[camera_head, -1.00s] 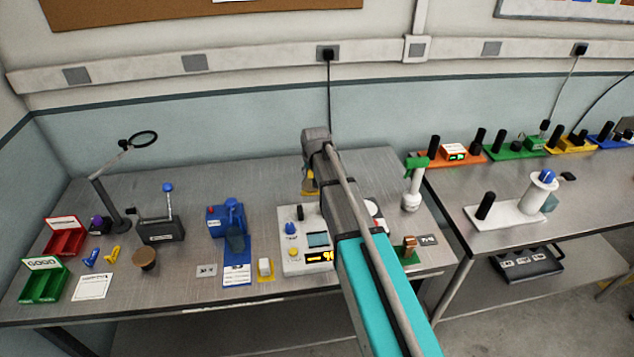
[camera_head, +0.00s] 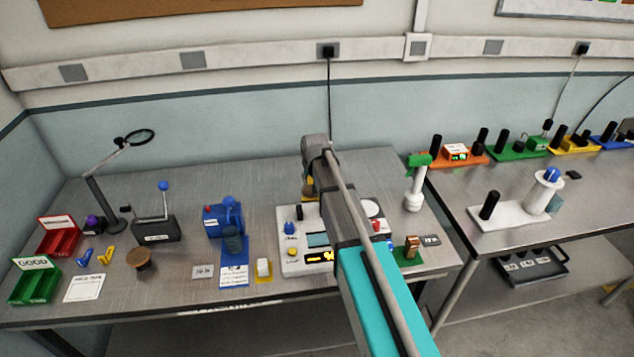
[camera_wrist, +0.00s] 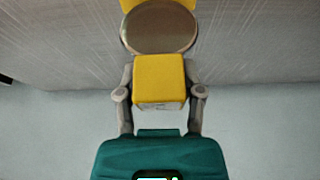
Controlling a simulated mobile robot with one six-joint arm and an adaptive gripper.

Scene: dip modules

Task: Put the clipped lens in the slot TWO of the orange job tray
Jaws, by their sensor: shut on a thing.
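In the wrist view my gripper (camera_wrist: 160,92) is shut on the yellow clip (camera_wrist: 159,78) of the clipped lens. A round, grey-brown lens disc (camera_wrist: 160,28) shows beyond the clip, with more yellow at the picture's top edge. In the head view my arm hides most of the gripper; a bit of yellow (camera_head: 309,187) shows beside it, above the left bench. An orange base (camera_head: 462,158) with black posts and a white display box stands on the right bench. I cannot tell whether it is the orange job tray, and no slot marked TWO is readable.
A white panel (camera_head: 290,262) with knobs and a display lies under my arm. Near it are a blue device (camera_head: 222,221), a green-topped bottle (camera_head: 413,190) and a small green stand (camera_head: 407,254). A white base (camera_head: 507,213) stands on the right bench; a black tray (camera_head: 530,266) is below.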

